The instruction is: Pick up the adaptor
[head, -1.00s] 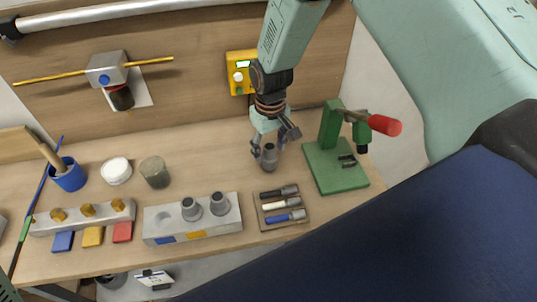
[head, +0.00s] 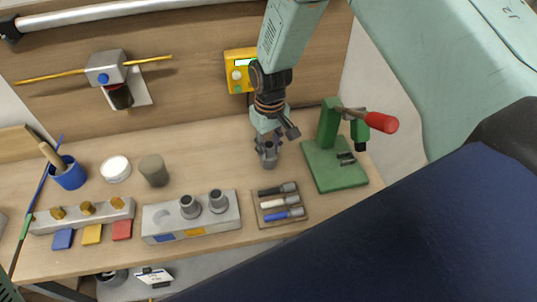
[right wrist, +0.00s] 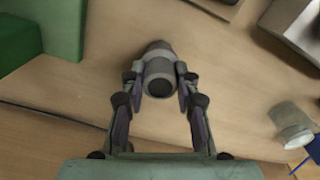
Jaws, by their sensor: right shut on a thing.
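The adaptor (head: 269,160) is a small grey stepped cylinder near the back of the bench, left of the green press. My right gripper (head: 268,143) comes down from above and is shut on it. In the right wrist view the fingers (right wrist: 160,86) close on both sides of the adaptor (right wrist: 158,66), whose round dark-centred end faces the camera. I cannot tell whether it still touches the bench. Two similar grey pieces (head: 218,201) stand in a pale metal block (head: 220,222), which has an empty round recess at its left. My left gripper is not in view.
A green press (head: 336,168) with a red handle stands close on the right. A tray (head: 272,214) of marker-like tools lies in front. A yellow device (head: 238,76) hangs on the back panel. A grey-green cup (head: 154,171), white jar and blue cup stand left.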

